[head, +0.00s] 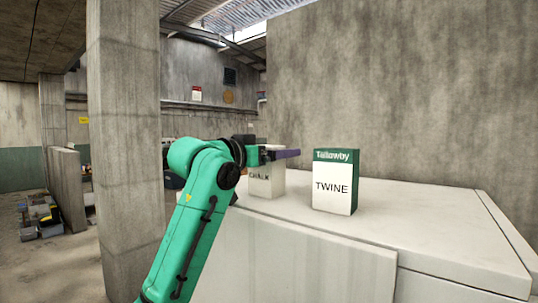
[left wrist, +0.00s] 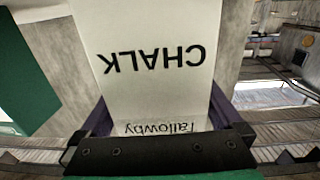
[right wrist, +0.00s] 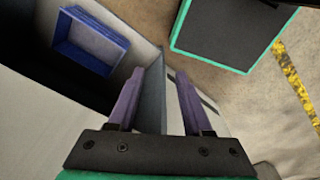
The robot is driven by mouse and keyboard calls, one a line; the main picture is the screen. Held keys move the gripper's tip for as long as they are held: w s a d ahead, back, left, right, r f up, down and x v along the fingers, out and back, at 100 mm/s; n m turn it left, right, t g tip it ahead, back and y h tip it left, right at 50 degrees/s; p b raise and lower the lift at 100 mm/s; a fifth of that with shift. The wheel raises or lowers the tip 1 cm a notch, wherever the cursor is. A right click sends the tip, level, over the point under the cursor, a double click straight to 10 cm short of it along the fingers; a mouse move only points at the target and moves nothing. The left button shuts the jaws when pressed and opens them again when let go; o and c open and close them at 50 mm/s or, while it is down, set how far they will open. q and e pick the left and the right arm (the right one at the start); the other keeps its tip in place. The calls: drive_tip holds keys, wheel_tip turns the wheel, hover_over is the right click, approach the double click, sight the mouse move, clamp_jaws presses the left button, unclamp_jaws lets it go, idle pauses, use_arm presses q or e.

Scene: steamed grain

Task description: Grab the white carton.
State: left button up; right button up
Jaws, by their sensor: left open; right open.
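The white carton marked CHALK (head: 267,187) stands upright on the pale counter, partly hidden behind my left gripper (head: 283,154) in the head view. In the left wrist view the carton (left wrist: 155,30) appears upside down and fills the space between the two purple fingers of my left gripper (left wrist: 163,115). The fingers are open, one on each side of it; I cannot tell whether they touch it. My right gripper (right wrist: 158,95) is open and empty in the right wrist view, and does not show in the head view.
A green and white carton marked TWINE (head: 335,182) stands on the counter (head: 430,210) just right of the CHALK carton. The counter's right part is clear. A concrete pillar (head: 125,130) rises at left. A blue bin (right wrist: 92,42) shows in the right wrist view.

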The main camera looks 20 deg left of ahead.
use_arm(q)
drive_tip(key=shift+w+r, duration=0.15)
drive_tip(key=shift+w, duration=0.1)
drive_tip(key=shift+s+a, duration=0.1)
drive_tip(key=shift+s, duration=0.3)
drive_tip(key=c, duration=1.4)
drive_tip(key=shift+w, duration=0.1)
use_arm(e)
drive_tip(key=shift+s+d+r, duration=0.15)
drive_tip(key=shift+s, duration=0.2)
drive_tip(key=shift+s+d+r, duration=0.1)
drive_tip(key=shift+s, duration=0.25)
use_arm(q)
drive_tip(key=shift+r, duration=0.1)
